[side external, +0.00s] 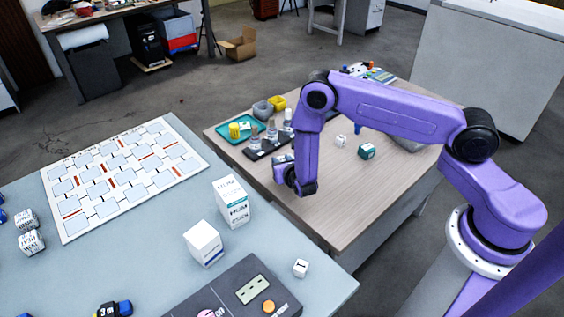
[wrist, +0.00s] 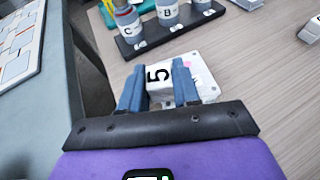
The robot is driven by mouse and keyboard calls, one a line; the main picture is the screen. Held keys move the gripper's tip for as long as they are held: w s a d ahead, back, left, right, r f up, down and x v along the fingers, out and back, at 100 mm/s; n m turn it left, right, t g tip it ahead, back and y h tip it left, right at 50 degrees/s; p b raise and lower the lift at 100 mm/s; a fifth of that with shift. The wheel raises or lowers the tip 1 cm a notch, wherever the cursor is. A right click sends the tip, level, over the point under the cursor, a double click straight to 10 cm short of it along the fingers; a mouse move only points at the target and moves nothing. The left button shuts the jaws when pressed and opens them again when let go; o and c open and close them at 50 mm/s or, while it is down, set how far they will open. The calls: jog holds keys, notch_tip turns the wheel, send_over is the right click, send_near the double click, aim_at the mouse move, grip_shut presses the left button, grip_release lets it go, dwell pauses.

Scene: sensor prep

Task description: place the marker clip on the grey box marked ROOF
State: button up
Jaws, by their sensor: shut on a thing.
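My gripper (wrist: 160,87) points down over the wooden table, close to its left edge in the side external view. Its two blue fingers are shut on a white block marked 5 (wrist: 159,74). A pale piece with a pink dot (wrist: 196,70) shows behind and beside the right finger; I cannot tell whether it is part of the block. In the side external view the fingers are small and mostly hidden by my wrist. I cannot identify the marker clip by name, and no lettering reading ROOF is legible.
A dark rack (wrist: 152,43) with lettered bottles stands just beyond the gripper. A teal tray (side external: 239,128) and a green cube (side external: 367,152) share the wooden table. The grey-blue table holds a white carton (side external: 203,243), a taller carton (side external: 231,201) and a white board (side external: 70,215).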

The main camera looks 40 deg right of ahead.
jog(key=shift+f, duration=0.15)
jog(key=o, duration=1)
